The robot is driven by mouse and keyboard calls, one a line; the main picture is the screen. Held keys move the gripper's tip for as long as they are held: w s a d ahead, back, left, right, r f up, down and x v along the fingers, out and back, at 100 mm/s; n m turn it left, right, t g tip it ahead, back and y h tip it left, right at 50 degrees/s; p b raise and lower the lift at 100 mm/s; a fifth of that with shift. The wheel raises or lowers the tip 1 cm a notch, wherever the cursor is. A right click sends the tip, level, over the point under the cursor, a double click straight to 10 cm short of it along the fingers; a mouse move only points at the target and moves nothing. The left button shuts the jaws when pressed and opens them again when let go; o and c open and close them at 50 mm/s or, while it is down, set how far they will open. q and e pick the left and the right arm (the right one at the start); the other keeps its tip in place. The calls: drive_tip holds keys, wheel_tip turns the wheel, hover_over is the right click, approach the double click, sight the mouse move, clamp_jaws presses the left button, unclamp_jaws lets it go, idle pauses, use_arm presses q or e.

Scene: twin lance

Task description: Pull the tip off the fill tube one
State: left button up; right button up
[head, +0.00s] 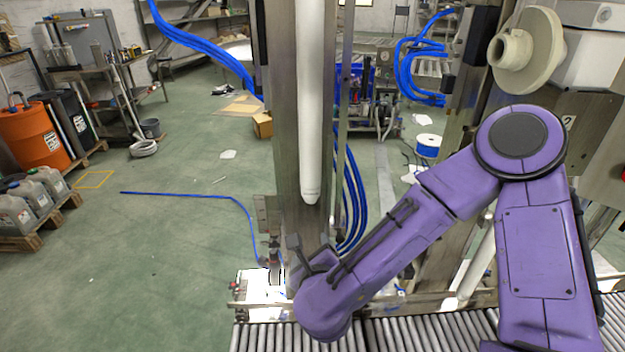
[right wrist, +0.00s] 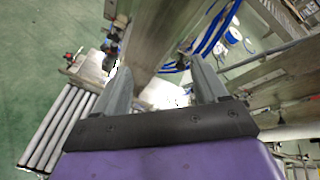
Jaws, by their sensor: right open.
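Fill tube one appears to be the long white tube (head: 311,90) hanging upright in front of a steel column in the head view. Its tapered tip (head: 310,195) is at its lower end; I cannot make out a seam between tip and tube. My right gripper (head: 302,252) is below the tip, apart from it, and partly hidden by my purple wrist. The right wrist view shows the right gripper (right wrist: 160,72) open, its two grey fingers apart with nothing between them. The tube is not clearly visible there. My left gripper is not in view.
The steel column (head: 284,120) stands close behind the tube. A roller conveyor (head: 400,333) runs along the bottom. Blue hoses (head: 352,200) hang beside the column. A white flanged fitting (head: 527,52) is at the upper right. Open green floor (head: 170,240) lies to the left.

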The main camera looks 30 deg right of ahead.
sight(311, 199)
wheel_tip(311, 199, up, 14)
drive_tip(key=w+m+t+h+p, duration=0.1)
drive_tip(key=m+p, duration=0.1)
drive_tip(key=m, duration=0.6)
use_arm(q)
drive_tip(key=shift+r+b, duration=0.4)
drive_tip(key=shift+b, duration=0.7)
use_arm(e)
drive_tip(key=x, duration=0.3)
drive_tip(key=f+x, duration=0.1)
drive_tip(key=x, duration=0.6)
drive_tip(key=shift+s+d+f, duration=0.2)
drive_tip(key=shift+s+f, duration=0.15)
drive_tip(key=shift+f, duration=0.05)
drive_tip(key=shift+c, duration=0.3)
drive_tip(key=c, duration=1.1)
drive_tip(key=shift+c, duration=0.2)
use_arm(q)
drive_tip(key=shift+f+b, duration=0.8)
use_arm(e)
drive_tip(key=shift+f, duration=0.65)
use_arm(q)
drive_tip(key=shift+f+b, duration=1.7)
drive_tip(key=shift+b, duration=0.05)
use_arm(e)
drive_tip(key=shift+f, duration=1.6)
